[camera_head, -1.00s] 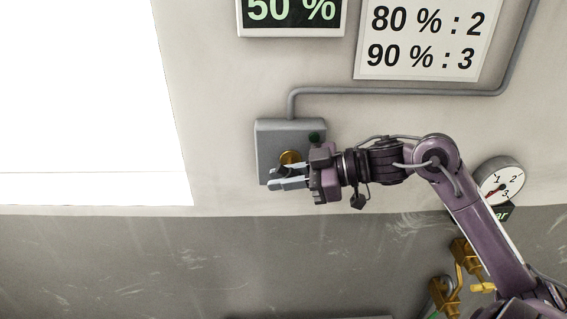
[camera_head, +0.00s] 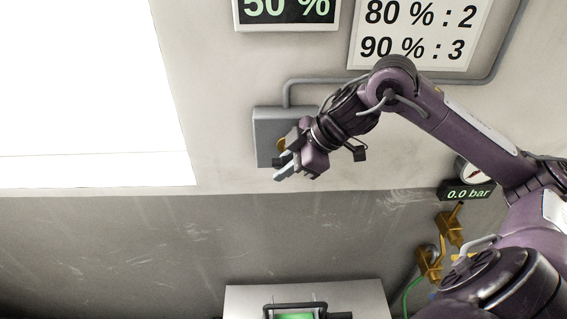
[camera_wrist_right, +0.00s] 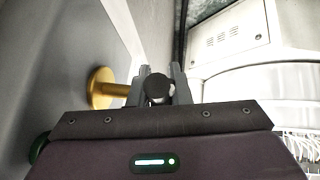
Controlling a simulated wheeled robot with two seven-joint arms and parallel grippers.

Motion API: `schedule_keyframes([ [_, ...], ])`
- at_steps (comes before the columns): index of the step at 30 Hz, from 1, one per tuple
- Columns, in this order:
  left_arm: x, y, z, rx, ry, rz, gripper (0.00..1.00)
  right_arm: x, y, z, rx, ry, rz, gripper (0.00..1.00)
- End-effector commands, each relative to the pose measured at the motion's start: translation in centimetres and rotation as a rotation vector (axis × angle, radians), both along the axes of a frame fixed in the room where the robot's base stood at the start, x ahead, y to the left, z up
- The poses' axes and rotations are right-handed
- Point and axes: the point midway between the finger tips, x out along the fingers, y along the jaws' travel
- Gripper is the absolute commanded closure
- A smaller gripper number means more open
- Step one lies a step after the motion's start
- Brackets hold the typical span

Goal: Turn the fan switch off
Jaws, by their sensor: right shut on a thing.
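The fan switch is a grey box (camera_head: 265,126) on the wall, with a gold round part (camera_head: 281,144) partly hidden by my right gripper. My right gripper (camera_head: 284,172) is at the box's lower front, its fingers pointing down and left. In the right wrist view, the gold disc and its stem (camera_wrist_right: 102,88) stand out from the wall at the left. A black rounded knob (camera_wrist_right: 158,88) sits between the fingertips of my right gripper (camera_wrist_right: 158,84), which is shut on it. How the knob joins the gold stem is hidden. My left gripper is not in view.
A display reading 50 % (camera_head: 286,10) and a sign (camera_head: 412,32) are above the box. A grey conduit (camera_head: 350,81) runs right from it. The wall left of the box is clear.

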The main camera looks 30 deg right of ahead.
Motion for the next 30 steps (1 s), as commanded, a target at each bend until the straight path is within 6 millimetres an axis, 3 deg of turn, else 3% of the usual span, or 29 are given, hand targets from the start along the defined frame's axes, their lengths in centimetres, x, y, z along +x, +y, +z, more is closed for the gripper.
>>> schedule_keyframes([
  [28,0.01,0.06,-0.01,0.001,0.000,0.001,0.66,-0.04,-0.07,-0.08,-0.066,0.042,0.000,1.00],
  [29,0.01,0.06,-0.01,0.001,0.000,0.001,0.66,-0.04,-0.07,-0.08,-0.066,0.042,0.000,0.80],
  [30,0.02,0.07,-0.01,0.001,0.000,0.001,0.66,-0.05,-0.07,-0.08,-0.066,0.042,0.000,0.75],
])
